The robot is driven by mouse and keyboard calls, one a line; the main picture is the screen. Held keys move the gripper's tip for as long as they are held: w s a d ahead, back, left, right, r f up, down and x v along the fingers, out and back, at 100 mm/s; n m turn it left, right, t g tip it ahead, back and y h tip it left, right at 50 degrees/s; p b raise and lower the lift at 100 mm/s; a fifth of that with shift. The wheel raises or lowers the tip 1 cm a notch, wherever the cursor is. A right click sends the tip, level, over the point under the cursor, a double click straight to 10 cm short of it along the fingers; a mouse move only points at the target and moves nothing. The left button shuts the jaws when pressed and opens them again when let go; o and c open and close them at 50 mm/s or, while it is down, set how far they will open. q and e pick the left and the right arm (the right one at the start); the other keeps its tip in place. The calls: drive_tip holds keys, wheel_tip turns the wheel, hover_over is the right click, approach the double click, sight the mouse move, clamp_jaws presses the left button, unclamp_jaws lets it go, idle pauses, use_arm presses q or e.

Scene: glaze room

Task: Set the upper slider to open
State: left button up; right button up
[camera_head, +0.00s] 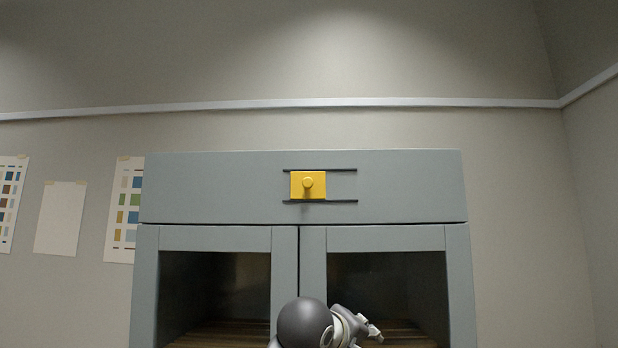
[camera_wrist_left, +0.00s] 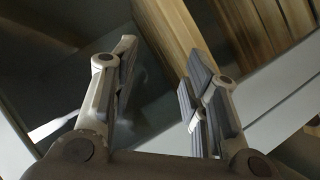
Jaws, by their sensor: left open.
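The upper slider (camera_head: 297,191) is a yellow plate with a round knob in the head view. It sits between two short dark horizontal rails on the grey top panel of a cabinet, near their left end. The rails run free to its right. My left gripper (camera_wrist_left: 160,60) shows in the wrist view with its two fingers spread and nothing between them. It is apart from the slider, which is not in the wrist view. A rounded grey part of my own arm shows low in the head view, below the slider. My right gripper is not seen.
The grey cabinet (camera_head: 210,195) has two glass-fronted doors below the top panel, with a wooden surface inside. Sheets with colour swatches (camera_head: 125,205) hang on the wall at left. The space in front of the top panel looks clear.

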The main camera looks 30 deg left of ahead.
use_arm(q)
drive_tip(key=s+a+r+n+t, duration=0.15)
drive_tip(key=s+r, duration=0.25)
drive_tip(key=r, duration=0.6)
drive_tip(key=s+a+r+n+t, duration=0.1)
drive_tip(key=s+a+r+n, duration=0.2)
drive_tip(key=r, duration=0.6)
drive_tip(key=n+t+y+p, duration=0.1)
drive_tip(key=n+t, duration=0.1)
drive_tip(key=n, duration=0.1)
approach(306, 183)
drive_tip(key=shift+g, duration=0.25)
drive_tip(key=w+p, duration=0.3)
drive_tip(key=w, duration=0.2)
drive_tip(key=w+a+p, duration=0.1)
drive_tip(key=w+p, duration=0.1)
drive_tip(key=shift+w+r+p, duration=0.3)
drive_tip(key=shift+w+r, duration=0.05)
drive_tip(key=shift+r, duration=0.05)
drive_tip(key=shift+w+f, duration=0.15)
drive_tip(key=shift+w, duration=0.25)
clamp_jaws()
